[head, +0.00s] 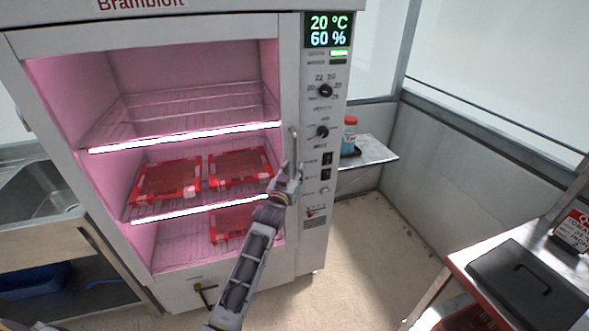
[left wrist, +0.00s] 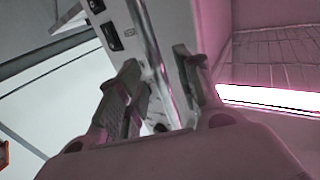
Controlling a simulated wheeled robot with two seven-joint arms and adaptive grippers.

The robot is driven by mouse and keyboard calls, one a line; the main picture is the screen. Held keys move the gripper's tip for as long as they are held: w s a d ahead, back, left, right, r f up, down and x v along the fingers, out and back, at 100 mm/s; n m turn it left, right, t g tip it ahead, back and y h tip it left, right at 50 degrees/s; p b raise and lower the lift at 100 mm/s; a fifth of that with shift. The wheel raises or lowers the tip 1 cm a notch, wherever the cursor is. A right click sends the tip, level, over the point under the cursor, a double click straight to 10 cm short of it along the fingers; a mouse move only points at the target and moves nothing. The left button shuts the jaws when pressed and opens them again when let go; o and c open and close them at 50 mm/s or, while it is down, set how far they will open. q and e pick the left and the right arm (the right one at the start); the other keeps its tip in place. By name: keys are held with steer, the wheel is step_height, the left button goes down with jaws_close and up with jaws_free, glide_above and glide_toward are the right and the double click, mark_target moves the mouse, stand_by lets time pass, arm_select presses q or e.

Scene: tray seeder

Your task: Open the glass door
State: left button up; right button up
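The glass door (head: 286,90) is the white-framed front of the tall cabinet and looks shut, with the pink-lit shelves seen through it. Its upright metal bar handle (head: 293,143) is on the door's right edge, beside the control panel. My left gripper (head: 288,174) is at the lower part of this handle. In the left wrist view its two fingers (left wrist: 165,85) stand apart, with the handle bar (left wrist: 150,45) running between them. I cannot tell whether a finger touches the bar. My right gripper is not in view.
The control panel (head: 327,115) with knobs and switches is just right of the handle. Red trays (head: 168,178) lie on the shelves inside. A steel table with a black case (head: 527,287) stands at the lower right. The floor (head: 375,250) between is clear. A sink (head: 40,200) is at the left.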

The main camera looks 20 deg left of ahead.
arm_select(q)
steer(key=shift+w, duration=1.05)
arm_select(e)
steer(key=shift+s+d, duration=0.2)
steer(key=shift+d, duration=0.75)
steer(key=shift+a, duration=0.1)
arm_select(q)
steer(key=shift+c, duration=0.5)
jaws_close()
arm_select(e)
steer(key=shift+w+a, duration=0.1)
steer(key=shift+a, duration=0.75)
